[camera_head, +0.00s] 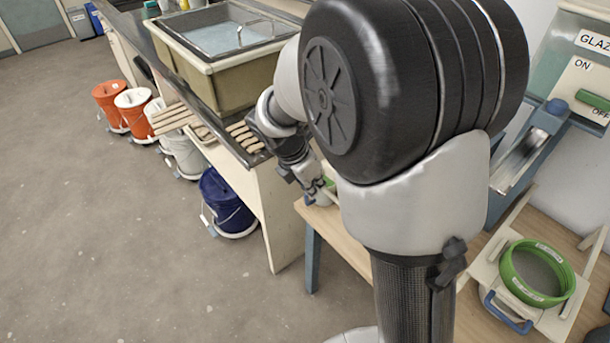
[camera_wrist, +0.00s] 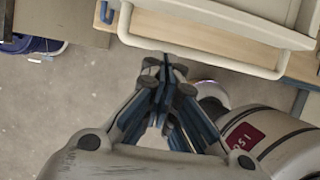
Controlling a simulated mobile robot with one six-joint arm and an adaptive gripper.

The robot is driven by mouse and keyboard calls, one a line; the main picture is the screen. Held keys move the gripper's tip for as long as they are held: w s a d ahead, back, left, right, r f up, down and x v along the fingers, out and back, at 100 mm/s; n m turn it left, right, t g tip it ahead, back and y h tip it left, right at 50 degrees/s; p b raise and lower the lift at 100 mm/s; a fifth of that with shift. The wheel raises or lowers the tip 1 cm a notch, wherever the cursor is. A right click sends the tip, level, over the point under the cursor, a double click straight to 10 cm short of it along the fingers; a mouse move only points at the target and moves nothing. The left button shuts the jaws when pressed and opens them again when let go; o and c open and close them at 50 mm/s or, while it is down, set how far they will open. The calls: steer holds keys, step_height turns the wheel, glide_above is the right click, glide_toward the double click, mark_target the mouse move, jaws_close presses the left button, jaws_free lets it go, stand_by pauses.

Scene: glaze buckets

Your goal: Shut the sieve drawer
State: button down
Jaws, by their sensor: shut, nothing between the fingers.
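In the wrist view, a cream drawer-like tray with a wide pale bar handle (camera_wrist: 215,58) juts out past the edge of a wooden table; I take it for the sieve drawer. My gripper (camera_wrist: 165,62) is shut and empty, its fingertips just outside the left part of the bar; whether they touch it I cannot tell. In the head view my gripper (camera_head: 313,188) is small, near the table's left end beside a small green thing. My arm hides most of this drawer there.
A cream tray with a green sieve (camera_head: 538,273) and blue handle (camera_head: 508,312) is at right on the wooden table (camera_head: 345,240). A bench with a basin (camera_head: 215,85) stands at left; a blue bucket (camera_head: 228,203) is on the floor.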

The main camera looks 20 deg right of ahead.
steer(key=shift+w+d+f+b, duration=0.1)
steer(key=shift+w+d, duration=0.15)
steer(key=shift+d, duration=0.4)
steer(key=shift+w+d+f+b, duration=0.1)
steer(key=shift+w+d+f, duration=0.1)
steer(key=shift+d, duration=0.5)
steer(key=shift+w+d+f+b, duration=0.1)
steer(key=shift+w+d, duration=0.15)
steer(key=shift+d, duration=0.4)
steer(key=w+d+p, duration=0.2)
steer(key=d+p, duration=0.2)
steer(key=d, duration=0.3)
steer(key=w+d+p, duration=0.3)
steer(key=d+p, duration=0.2)
steer(key=d, duration=0.2)
steer(key=w+d+p, duration=0.2)
steer(key=d+p, duration=0.3)
steer(key=d, duration=0.2)
steer(key=shift+w+d+r, duration=0.1)
steer(key=shift+w+d, duration=0.05)
steer(key=shift+w, duration=0.2)
